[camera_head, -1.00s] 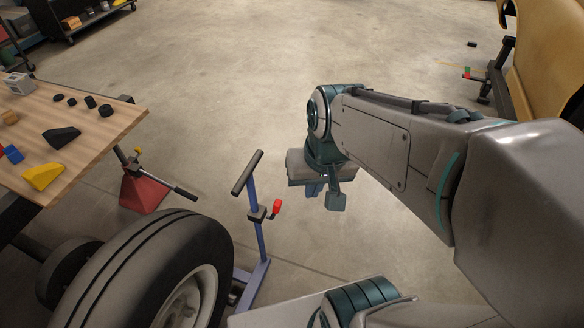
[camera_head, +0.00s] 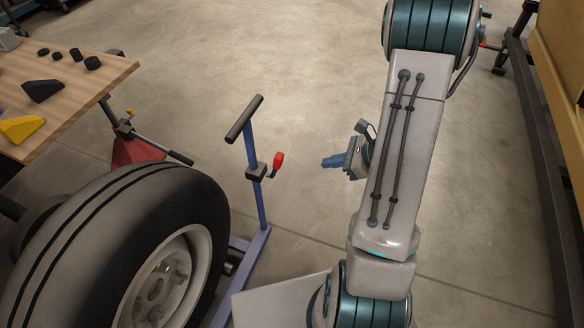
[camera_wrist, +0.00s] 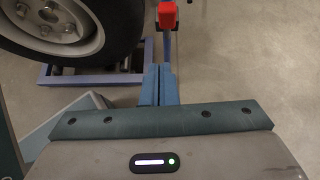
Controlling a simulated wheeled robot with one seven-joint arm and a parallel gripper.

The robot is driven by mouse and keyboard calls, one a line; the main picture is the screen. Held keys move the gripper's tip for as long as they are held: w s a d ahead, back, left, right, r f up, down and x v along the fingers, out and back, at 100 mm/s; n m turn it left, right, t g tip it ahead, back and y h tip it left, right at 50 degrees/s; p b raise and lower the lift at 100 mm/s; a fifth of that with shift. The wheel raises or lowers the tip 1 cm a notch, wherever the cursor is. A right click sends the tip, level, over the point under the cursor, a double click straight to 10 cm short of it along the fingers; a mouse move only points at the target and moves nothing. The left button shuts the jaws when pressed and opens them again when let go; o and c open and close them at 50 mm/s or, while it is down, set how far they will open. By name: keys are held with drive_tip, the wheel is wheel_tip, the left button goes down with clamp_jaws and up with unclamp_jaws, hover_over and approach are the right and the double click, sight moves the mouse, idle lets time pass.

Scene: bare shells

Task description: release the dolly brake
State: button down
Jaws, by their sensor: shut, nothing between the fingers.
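The dolly (camera_head: 257,195) is a blue upright post with a black T-handle (camera_head: 244,119) on top, standing beside the wheel. Its brake lever with a red knob (camera_head: 278,159) sticks out to the right from a black block on the post. In the wrist view the red knob (camera_wrist: 167,15) is at the top, beyond my fingertips. My gripper (camera_head: 326,162) is shut and empty, to the right of the red knob and apart from it, pointing left towards it. In the wrist view its blue fingers (camera_wrist: 160,72) are together.
A large tyre (camera_head: 120,240) stands left of the post, on the dolly's blue base frame. A wooden table (camera_head: 75,95) with dark and yellow blocks and a red jack stand (camera_head: 135,150) are at left. A yellow shell on a dark frame (camera_head: 545,150) is at right. Floor behind is clear.

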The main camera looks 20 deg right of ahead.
drive_tip(key=f, duration=0.1)
drive_tip(key=b, duration=0.2)
approach(281, 165)
drive_tip(key=shift+m, duration=0.4)
drive_tip(key=shift+d+x, duration=0.2)
drive_tip(key=shift+x, duration=2.9)
drive_tip(key=shift+w+f, duration=0.1)
